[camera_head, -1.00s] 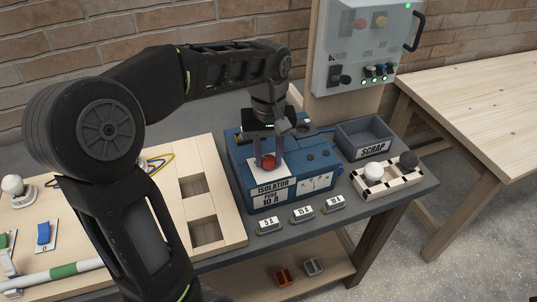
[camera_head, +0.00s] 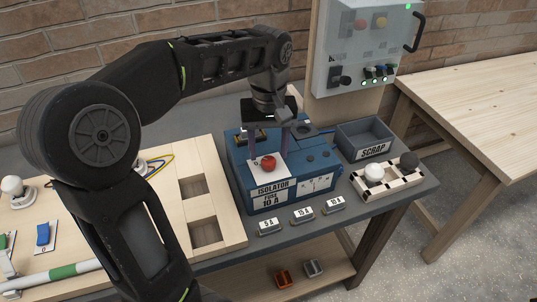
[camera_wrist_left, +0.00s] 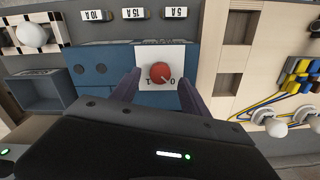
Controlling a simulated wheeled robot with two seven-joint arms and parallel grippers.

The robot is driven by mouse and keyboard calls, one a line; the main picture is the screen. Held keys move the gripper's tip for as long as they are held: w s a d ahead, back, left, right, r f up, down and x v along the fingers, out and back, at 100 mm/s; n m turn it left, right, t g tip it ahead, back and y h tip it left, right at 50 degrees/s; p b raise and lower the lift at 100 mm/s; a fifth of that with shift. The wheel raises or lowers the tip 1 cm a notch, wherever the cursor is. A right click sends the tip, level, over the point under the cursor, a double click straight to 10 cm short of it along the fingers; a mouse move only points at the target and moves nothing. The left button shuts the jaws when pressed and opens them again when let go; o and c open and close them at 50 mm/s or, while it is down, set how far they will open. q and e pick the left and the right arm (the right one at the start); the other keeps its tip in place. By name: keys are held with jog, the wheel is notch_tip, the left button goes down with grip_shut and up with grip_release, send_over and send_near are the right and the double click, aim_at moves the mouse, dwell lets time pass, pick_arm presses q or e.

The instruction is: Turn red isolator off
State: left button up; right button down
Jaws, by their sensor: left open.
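The red isolator knob (camera_head: 268,163) sits on a white plate on the sloped face of the blue isolator box (camera_head: 236,172). In the left wrist view the red knob (camera_wrist_left: 160,70) lies between a "1" mark at left and a "0" mark at right; a pale line on it appears to point toward the 0. My left gripper (camera_head: 268,146) is open and empty, above and behind the knob, its fingers apart from it. In the wrist view the fingers (camera_wrist_left: 160,88) stand either side, short of the knob. My right gripper is out of view.
Fuses labelled 5 A (camera_head: 269,227), 15 A (camera_head: 302,214) and 10 A (camera_head: 333,205) lie in front of the box. A scrap bin (camera_head: 364,139) and a rack (camera_head: 388,181) with a white knob stand at right. A grey panel (camera_head: 366,50) rises behind; a wooden board (camera_head: 225,225) lies left.

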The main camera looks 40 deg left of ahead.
aim_at(268, 160)
pick_arm(q)
notch_tip(268, 160, up, 5)
jog(key=shift+r+p, duration=0.2)
jog(key=shift+p, duration=0.8)
jog(key=shift+f, duration=0.1)
